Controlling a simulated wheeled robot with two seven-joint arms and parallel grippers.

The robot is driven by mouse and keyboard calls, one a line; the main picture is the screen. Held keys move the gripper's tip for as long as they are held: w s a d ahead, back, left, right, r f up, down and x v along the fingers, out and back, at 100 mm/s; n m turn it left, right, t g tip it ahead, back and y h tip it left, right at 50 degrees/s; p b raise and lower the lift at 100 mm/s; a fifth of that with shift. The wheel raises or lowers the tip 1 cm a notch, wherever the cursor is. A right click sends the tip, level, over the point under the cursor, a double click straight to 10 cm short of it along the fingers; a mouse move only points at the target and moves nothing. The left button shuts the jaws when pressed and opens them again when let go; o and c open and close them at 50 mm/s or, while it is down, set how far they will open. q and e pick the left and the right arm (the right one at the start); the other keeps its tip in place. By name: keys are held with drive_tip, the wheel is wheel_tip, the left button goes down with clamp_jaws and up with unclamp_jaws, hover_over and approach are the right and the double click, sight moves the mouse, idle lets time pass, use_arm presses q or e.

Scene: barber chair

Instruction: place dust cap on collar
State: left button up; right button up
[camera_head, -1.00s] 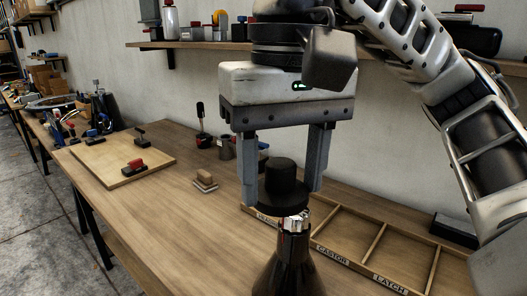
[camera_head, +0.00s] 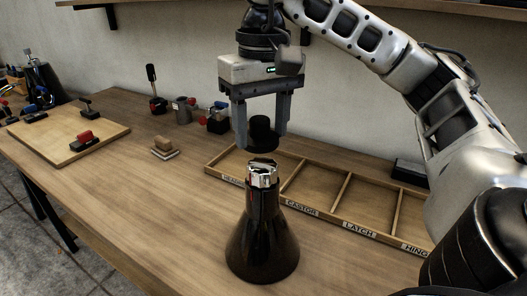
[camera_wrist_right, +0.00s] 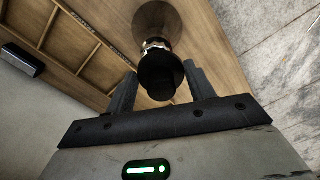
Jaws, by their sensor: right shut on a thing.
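The black dust cap (camera_head: 261,134) has a narrow round top and a wider brim. My right gripper (camera_head: 262,140) is shut on the dust cap and holds it upright. The metal collar (camera_head: 262,175) tops a dark cone-shaped stand (camera_head: 262,243) on the table. In the head view the cap shows above the collar with a small gap. In the right wrist view the cap (camera_wrist_right: 160,75) sits between the fingers and partly covers the collar (camera_wrist_right: 155,44). My left gripper is not in view.
A wooden divided tray (camera_head: 345,190) with labels such as CASTOR and LATCH lies behind and right of the stand. A wooden board (camera_head: 70,137) with clamps is at the left. A small block (camera_head: 164,147) lies between. The table front left is clear.

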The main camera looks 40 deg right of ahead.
sight(264, 140)
drive_tip(key=shift+w+d+f, duration=0.2)
drive_tip(key=shift+d+f, duration=0.1)
drive_tip(key=shift+f, duration=0.15)
drive_tip(key=shift+w+d+f+b, duration=0.1)
drive_tip(key=shift+d+f+b, duration=0.1)
drive_tip(key=shift+f+b, duration=0.75)
drive_tip(key=shift+f+p, duration=0.55)
drive_tip(key=shift+p, duration=0.15)
drive_tip(key=shift+f, duration=0.35)
drive_tip(key=o, duration=1)
